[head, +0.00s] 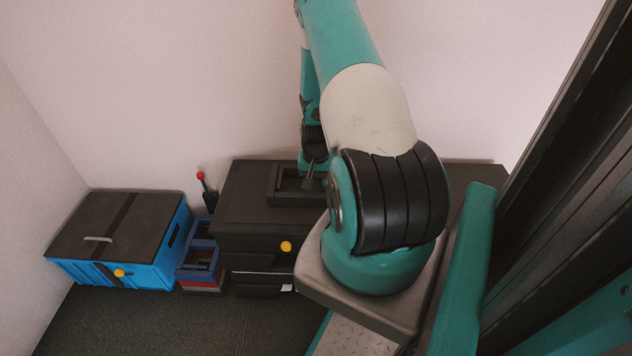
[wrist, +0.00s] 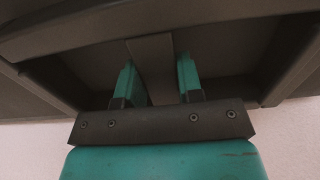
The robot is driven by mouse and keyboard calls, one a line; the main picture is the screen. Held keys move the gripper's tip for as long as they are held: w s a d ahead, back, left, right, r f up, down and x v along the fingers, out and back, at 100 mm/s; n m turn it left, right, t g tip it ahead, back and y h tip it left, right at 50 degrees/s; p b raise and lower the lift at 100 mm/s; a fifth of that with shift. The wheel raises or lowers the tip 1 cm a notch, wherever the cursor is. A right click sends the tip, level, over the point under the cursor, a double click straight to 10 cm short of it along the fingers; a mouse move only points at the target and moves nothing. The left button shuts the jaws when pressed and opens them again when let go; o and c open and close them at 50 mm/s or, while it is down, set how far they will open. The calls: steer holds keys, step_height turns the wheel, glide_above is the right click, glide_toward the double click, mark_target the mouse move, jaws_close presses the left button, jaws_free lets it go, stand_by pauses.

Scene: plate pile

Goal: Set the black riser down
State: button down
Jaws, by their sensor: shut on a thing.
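The black riser (head: 284,198) is a dark, open, frame-like piece at the top of the dark cabinet (head: 245,205) in the head view. I cannot tell whether it touches the cabinet top or hangs just above it. My gripper (head: 313,178) reaches down to the riser's right part, and my arm hides some of that side. In the wrist view, the teal fingers of my gripper (wrist: 160,82) stand on either side of a dark upright bar of the riser (wrist: 152,58). They are shut on it, and the riser's dark walls surround them.
A blue box (head: 150,275) with a dark lid stands at the left. Blue and red crates (head: 200,262) stand between it and the cabinet, with a red-knobbed lever (head: 204,184) behind. The wall is close behind. Dark floor (head: 180,325) is clear in front.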

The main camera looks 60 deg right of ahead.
mark_target(316, 180)
steer(key=shift+f, duration=0.1)
steer(key=c, duration=0.8)
jaws_free()
step_height(316, 180, up, 12)
steer(key=p, duration=0.3)
steer(key=shift+p, duration=0.3)
